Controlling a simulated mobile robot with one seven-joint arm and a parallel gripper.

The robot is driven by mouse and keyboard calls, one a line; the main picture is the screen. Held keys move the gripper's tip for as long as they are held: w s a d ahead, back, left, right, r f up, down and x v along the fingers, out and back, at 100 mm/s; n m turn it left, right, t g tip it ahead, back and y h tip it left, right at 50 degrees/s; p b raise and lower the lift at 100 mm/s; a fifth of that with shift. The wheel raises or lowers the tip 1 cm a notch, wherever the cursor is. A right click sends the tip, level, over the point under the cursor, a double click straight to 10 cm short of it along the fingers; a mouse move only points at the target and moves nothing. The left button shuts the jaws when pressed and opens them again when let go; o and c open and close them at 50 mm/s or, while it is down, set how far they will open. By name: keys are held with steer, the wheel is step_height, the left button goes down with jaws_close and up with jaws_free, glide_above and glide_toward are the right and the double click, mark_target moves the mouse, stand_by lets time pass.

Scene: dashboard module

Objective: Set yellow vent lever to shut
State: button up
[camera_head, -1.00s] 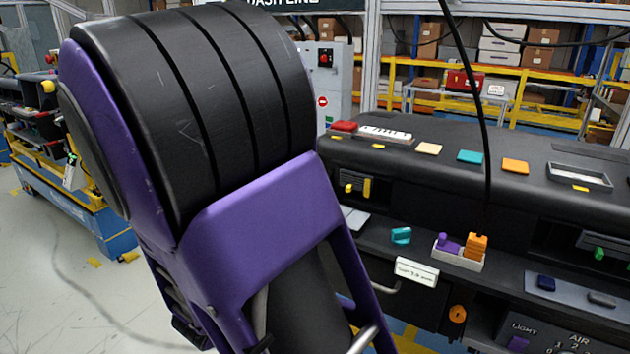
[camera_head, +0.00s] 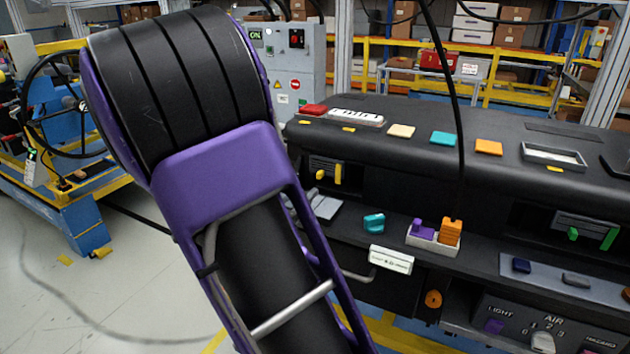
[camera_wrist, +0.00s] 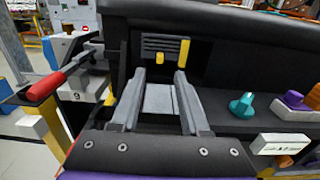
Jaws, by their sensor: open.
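The yellow vent has dark slats with a small yellow tab (camera_head: 320,174) and a taller upright yellow bar (camera_head: 338,174) to its right. I cannot tell for sure which is the lever. In the wrist view the tab (camera_wrist: 160,59) and the bar (camera_wrist: 184,52) show just beyond my fingertips, the tab between the fingers and the bar near the right one. My gripper (camera_wrist: 159,75) is open and empty, pointing at the vent from the front. It appears apart from both yellow parts. In the head view my arm hides most of the gripper.
A pale flat panel (camera_wrist: 158,100) lies below the vent, between my fingers. A teal knob (camera_head: 374,223) and a white tray (camera_head: 433,242) with purple and orange pieces stand to the right. A red-handled lever (camera_wrist: 48,84) is at the left. A black cable hangs over the dashboard.

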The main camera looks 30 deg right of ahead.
mark_target(318, 177)
steer(key=x, duration=0.7)
jaws_close()
stand_by(1.3)
